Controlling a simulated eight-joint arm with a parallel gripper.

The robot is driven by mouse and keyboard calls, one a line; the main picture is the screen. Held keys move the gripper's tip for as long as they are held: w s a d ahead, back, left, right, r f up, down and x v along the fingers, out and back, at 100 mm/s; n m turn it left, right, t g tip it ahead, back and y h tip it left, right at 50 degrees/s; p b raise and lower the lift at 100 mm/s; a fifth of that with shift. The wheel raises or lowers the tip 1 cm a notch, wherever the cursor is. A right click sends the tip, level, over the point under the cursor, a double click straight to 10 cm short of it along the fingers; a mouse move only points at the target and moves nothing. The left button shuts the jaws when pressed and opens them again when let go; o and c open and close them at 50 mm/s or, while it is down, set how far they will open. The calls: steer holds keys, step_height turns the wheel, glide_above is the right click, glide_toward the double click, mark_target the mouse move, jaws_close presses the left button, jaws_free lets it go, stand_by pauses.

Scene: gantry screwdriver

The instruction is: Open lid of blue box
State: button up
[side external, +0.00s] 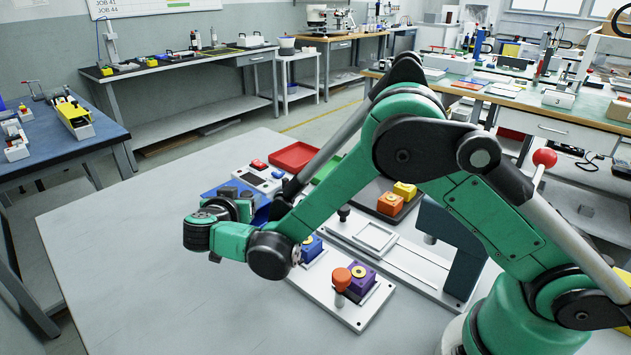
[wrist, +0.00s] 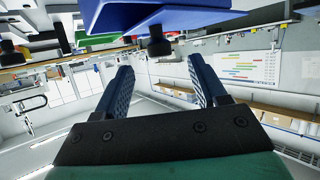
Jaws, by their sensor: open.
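My gripper (wrist: 163,82) is open. Its two dark blue fingers stand apart with nothing between them. The panel and knob appear above the fingertips in the wrist picture, apart from them. In the side external view my fingers cannot be made out clearly.
A red tray (side external: 294,157) and a green tray (side external: 327,168) lie behind my arm. A white plate (side external: 349,312) carries a purple block (side external: 360,280) and an orange-topped knob (side external: 342,278). A dark tray holds orange and yellow blocks (side external: 390,204). The table's left front is clear.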

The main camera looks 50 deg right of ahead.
steer(key=shift+x, duration=1.4)
jaws_close()
stand_by(0.4)
